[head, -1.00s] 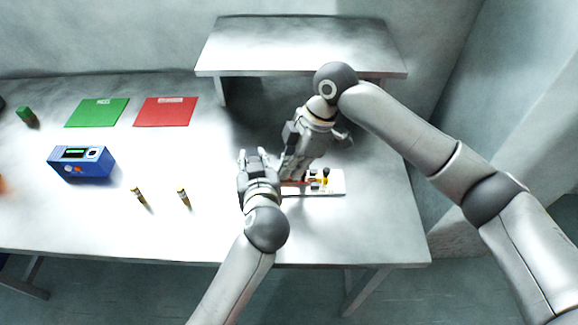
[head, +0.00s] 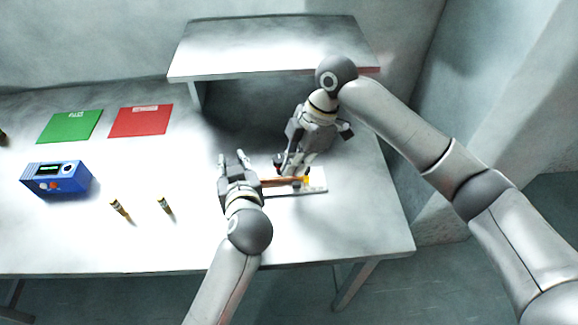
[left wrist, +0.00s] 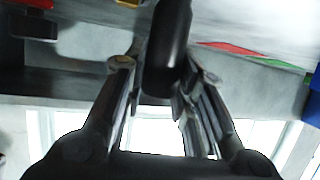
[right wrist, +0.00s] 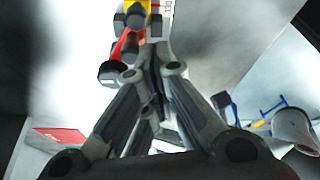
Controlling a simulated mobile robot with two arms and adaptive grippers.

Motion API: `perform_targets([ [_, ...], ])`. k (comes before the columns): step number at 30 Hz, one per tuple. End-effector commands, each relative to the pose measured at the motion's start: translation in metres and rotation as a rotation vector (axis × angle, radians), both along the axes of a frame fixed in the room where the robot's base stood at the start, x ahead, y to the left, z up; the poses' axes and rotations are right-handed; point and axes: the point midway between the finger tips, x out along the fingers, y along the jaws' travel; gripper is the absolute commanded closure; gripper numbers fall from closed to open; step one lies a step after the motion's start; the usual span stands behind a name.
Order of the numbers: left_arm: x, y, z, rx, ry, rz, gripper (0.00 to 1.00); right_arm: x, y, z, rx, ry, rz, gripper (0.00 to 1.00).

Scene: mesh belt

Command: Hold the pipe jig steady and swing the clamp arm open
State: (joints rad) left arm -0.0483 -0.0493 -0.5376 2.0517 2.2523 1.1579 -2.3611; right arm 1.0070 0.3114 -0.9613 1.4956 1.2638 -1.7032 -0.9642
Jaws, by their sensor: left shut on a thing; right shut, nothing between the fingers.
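The pipe jig has a white base plate (head: 316,188) on the table's right part, with an orange-red bar (head: 272,182) along it. My left gripper (head: 233,158) is at the jig's left side. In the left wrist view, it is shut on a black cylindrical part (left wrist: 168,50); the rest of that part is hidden. My right gripper (head: 287,172) is shut and empty, low over the jig. The right wrist view shows a red arm (right wrist: 124,46) with a black knob (right wrist: 112,72) just beyond its fingertips, and a yellow part (right wrist: 138,6). It hides much of the jig.
A raised shelf (head: 270,45) stands behind the jig. A blue box with a display (head: 55,178), two small upright cylinders (head: 119,208) (head: 164,206), a green mat (head: 70,126) and a red mat (head: 140,121) are on the left. The middle of the table is clear.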

Motion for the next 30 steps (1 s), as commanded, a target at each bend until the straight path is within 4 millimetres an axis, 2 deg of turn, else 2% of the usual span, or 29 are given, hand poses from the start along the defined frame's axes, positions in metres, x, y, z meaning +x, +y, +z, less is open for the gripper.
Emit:
perform_targets([
  [5, 0.0, 0.0, 0.0, 0.002, -0.001, 0.001, 1.0, 0.007, -0.006, 0.0, 0.001, 0.0, 0.002, 1.0],
  [15, 0.0, 0.0, 0.0, 0.001, -0.001, 0.0, 1.0, 0.016, -0.013, 0.0, 0.001, 0.0, 0.133, 1.0],
  [30, 0.0, 0.0, 0.0, 0.001, -0.001, 0.0, 1.0, 0.02, -0.015, 0.0, 0.001, 0.0, 0.135, 1.0],
])
